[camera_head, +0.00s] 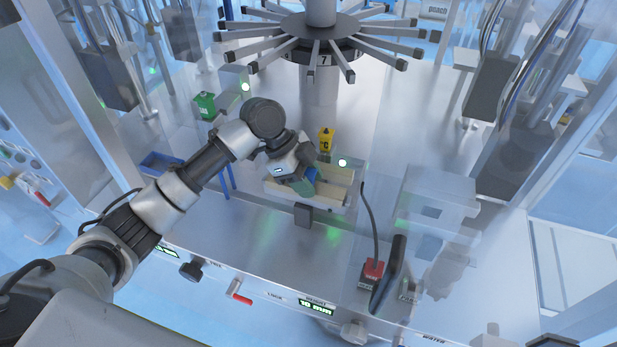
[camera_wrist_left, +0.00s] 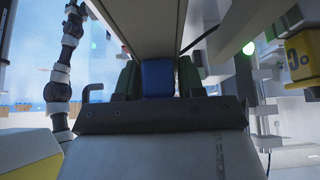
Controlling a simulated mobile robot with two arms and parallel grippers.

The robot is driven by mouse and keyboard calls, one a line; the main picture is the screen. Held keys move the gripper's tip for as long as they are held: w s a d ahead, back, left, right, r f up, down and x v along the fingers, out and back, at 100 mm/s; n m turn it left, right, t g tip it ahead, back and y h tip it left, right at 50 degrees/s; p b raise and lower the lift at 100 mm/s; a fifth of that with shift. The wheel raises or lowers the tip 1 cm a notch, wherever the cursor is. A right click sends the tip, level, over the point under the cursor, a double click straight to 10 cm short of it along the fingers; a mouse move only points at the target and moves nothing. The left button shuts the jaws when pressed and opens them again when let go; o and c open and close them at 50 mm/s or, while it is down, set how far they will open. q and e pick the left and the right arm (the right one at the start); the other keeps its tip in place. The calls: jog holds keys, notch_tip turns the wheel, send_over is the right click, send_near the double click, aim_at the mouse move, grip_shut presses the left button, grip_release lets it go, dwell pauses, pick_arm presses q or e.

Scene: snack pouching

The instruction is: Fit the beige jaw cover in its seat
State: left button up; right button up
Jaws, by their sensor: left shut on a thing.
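My left gripper (camera_head: 306,185) reaches down into the beige jaw area on the machine deck. In the left wrist view the dark green fingers (camera_wrist_left: 160,80) are shut on a blue block (camera_wrist_left: 157,78). The block sits against the underside of a long beige piece, which I take for the jaw cover (camera_wrist_left: 145,22). In the head view beige bars (camera_head: 335,174) show beside and behind the gripper, and the blue block (camera_head: 311,175) shows partly. The gripper hides much of this spot, so I cannot tell whether the cover touches its seat.
A yellow numbered part (camera_head: 325,139) stands just behind, and a green one (camera_head: 205,105) stands to the left. The spoked carousel (camera_head: 320,25) is above at the back. A blue tray (camera_head: 161,163) lies left.

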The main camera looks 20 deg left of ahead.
pick_arm(q)
jog(key=shift+f+b, duration=0.35)
jog(key=shift+f, duration=0.6)
jog(key=o, duration=1)
jog(key=b+v, duration=0.2)
jog(key=v, duration=0.8)
jog(key=shift+a+r, duration=0.25)
jog(key=shift+r, duration=0.05)
